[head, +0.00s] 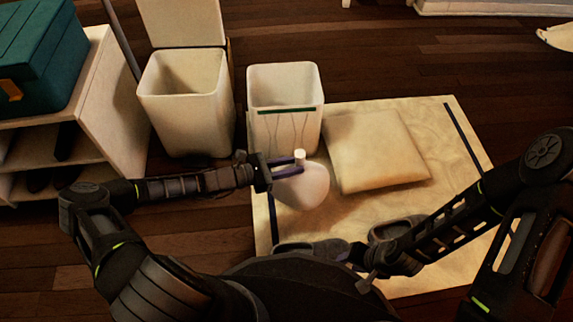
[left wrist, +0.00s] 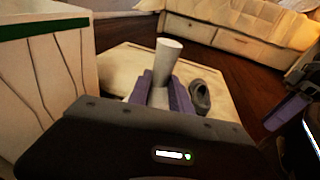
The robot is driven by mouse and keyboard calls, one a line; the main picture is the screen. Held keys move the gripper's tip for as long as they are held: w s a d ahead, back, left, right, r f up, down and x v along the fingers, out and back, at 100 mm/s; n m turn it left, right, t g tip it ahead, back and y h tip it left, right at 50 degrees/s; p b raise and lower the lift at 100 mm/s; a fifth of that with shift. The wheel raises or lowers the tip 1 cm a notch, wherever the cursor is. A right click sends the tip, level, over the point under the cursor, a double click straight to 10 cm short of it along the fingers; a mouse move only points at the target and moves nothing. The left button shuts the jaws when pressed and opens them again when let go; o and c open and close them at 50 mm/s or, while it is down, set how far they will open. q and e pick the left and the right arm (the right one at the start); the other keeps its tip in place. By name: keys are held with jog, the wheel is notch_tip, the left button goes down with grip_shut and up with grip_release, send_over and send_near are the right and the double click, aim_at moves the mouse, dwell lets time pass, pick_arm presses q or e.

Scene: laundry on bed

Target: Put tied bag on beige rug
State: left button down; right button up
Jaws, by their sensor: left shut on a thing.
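The tied bag (head: 303,188) is white and rounded, with a narrow neck pointing up. My left gripper (head: 298,167) is shut on that neck, which also stands between the purple fingers in the left wrist view (left wrist: 168,60). The bag's body is mostly hidden there. In the head view the bag appears over the left part of the beige rug (head: 455,150), in front of a white bin. I cannot tell whether it touches the rug. My right gripper (head: 368,272) is low over the rug's front edge, beside the slippers, and its jaws are unclear.
A beige cushion (head: 375,150) lies on the rug. Grey slippers (head: 395,228) lie at its front. A white bin (head: 285,88) with a green stripe stands at the rug's back left, beside an open lidded bin (head: 185,110). A shelf (head: 110,100) with a teal box stands left.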

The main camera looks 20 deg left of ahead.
pick_arm(q)
jog(key=shift+f, duration=0.15)
jog(key=c, duration=1.1)
grip_release()
jog(key=shift+f, duration=0.1)
jog(key=shift+s+a, duration=0.15)
jog(key=shift+a, duration=0.1)
jog(key=p+v, duration=0.3)
jog(key=v, duration=0.6)
jog(key=shift+f, duration=0.1)
